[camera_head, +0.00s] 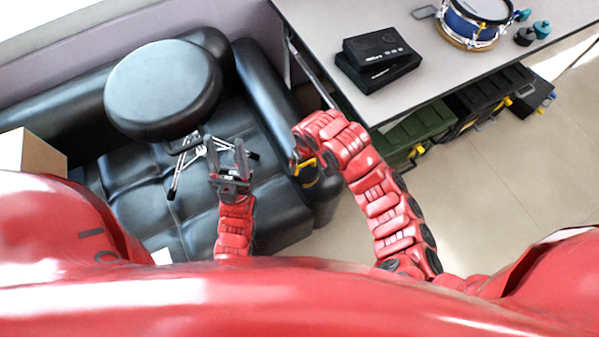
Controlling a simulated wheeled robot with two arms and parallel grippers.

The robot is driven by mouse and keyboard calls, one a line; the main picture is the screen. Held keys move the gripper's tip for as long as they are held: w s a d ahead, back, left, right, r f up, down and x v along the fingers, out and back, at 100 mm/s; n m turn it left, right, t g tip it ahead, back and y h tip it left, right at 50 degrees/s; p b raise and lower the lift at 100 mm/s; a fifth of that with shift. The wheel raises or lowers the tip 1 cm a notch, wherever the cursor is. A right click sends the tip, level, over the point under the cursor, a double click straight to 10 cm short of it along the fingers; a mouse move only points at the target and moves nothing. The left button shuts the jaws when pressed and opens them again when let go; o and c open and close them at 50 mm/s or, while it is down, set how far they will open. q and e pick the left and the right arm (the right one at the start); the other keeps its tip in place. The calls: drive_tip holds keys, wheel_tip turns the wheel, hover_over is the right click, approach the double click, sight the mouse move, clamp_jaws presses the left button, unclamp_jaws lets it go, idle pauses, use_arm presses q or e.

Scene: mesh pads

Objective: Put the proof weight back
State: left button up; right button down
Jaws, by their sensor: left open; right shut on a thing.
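My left gripper (229,160) is open, fingers pointing up the picture, over the black couch and in front of the stool's legs. No object shows between its fingers. My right arm bends over at the couch's right end. My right gripper (302,163) is mostly hidden by the arm, and is shut on a small yellow thing (306,165). I cannot tell whether this is the proof weight. Small dark and teal objects, a dark one (524,37) and a teal one (541,29), stand at the right on the grey table (425,70); their kind is unclear.
A blue drum (473,22) and stacked black boxes (377,57) are on the table. A round black stool (163,88) stands at the black couch (150,190). Green (420,135) and black cases (490,100) sit under the table. A cardboard box (32,152) is at left. The right floor is clear.

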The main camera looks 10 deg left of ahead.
drive_tip(key=w+d, duration=0.2)
drive_tip(key=w, duration=0.5)
drive_tip(key=shift+w+d+f, duration=0.15)
drive_tip(key=shift+d+f, duration=0.15)
drive_tip(key=shift+f+p, duration=0.4)
drive_tip(key=shift+f, duration=1.35)
drive_tip(key=shift+f, duration=0.1)
drive_tip(key=shift+c, duration=0.2)
unclamp_jaws()
drive_tip(key=shift+o, duration=0.2)
